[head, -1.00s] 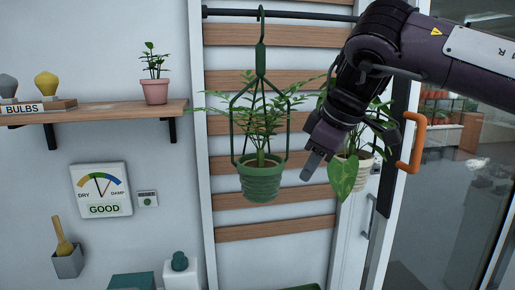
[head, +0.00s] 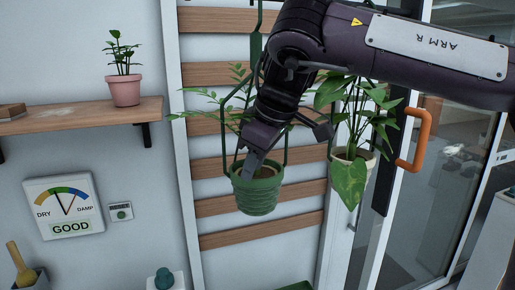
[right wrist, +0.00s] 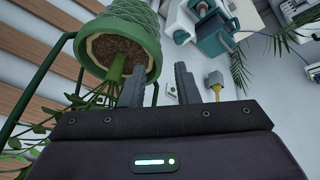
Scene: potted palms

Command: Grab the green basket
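The green basket (head: 257,195) is a ribbed green pot holding a leafy plant, hung by green rods in front of wooden slats in the head view. In the right wrist view the basket (right wrist: 150,50) is at the upper left, with dark soil and a green rod beside it. My right gripper (head: 254,162) is at the pot's rim in the head view and hides part of the plant and hanger. The right wrist view shows its fingers (right wrist: 160,88) apart, with nothing held between them; the pot is close to the left finger. I cannot tell whether they touch. My left gripper is not in view.
A second hanging plant in a pale pot (head: 354,154) is just right of the basket. A glass door with an orange handle (head: 414,138) is further right. A shelf (head: 75,115) with a pink pot (head: 125,91) is at the left, above a moisture gauge (head: 63,207).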

